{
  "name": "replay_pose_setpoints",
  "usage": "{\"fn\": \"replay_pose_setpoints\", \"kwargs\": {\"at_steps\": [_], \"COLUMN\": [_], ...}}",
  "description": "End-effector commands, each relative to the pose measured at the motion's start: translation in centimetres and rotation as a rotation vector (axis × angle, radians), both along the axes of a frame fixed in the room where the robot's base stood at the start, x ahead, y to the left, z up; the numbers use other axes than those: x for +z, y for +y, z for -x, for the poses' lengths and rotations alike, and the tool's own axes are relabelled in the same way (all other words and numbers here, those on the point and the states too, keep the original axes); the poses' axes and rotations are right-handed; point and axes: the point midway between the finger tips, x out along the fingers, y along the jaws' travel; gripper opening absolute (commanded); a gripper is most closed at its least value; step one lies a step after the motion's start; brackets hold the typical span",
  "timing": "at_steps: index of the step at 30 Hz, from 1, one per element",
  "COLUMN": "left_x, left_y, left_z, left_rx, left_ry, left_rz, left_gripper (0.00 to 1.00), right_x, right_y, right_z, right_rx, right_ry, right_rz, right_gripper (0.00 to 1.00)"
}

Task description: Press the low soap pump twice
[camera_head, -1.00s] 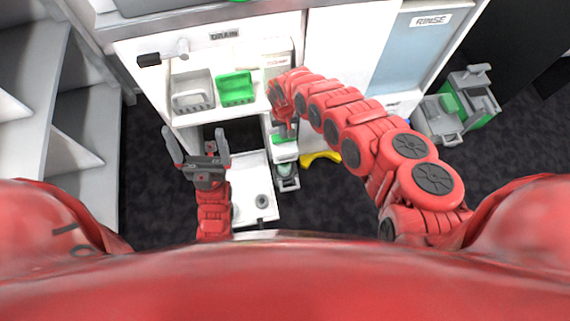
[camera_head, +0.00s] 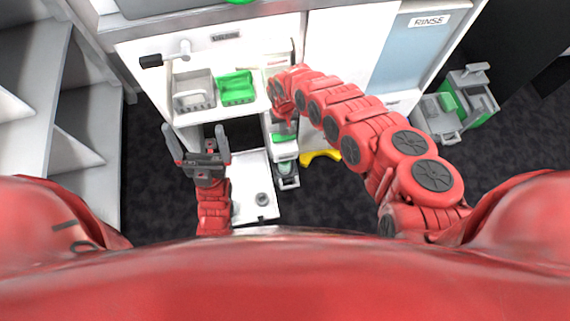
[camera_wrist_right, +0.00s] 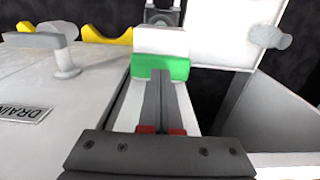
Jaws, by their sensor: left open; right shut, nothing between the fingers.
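A white and green block (camera_head: 285,150), which I take to be part of the low soap pump, shows just beyond my right gripper. It also shows in the right wrist view (camera_wrist_right: 161,45), white on top with a green band. My right gripper (camera_head: 286,128) is shut and empty. In the wrist view its closed fingers (camera_wrist_right: 159,82) point at the block's green band, and I cannot tell whether they touch it.
A green bin (camera_head: 237,87) and a grey bin (camera_head: 193,92) sit on the cabinet front, below a tap (camera_head: 180,52). A yellow curved part (camera_head: 320,157) lies right of the block. A grey and green bucket cart (camera_head: 455,105) stands on the dark floor at right.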

Motion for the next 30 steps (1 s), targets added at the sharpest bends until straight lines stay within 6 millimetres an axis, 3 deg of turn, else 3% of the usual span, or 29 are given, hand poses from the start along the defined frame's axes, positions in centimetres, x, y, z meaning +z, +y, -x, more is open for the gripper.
{"fn": "replay_pose_setpoints", "kwargs": {"at_steps": [30], "left_x": [-3.1], "left_y": [0.0], "left_z": [0.0], "left_rx": [0.0], "left_ry": [0.0], "left_rz": [0.0], "left_gripper": [1.0], "right_x": [-3.8], "right_y": [0.0], "right_z": [0.1], "right_rx": [0.0], "right_ry": [0.002], "right_rz": [0.0], "right_gripper": [0.0]}}
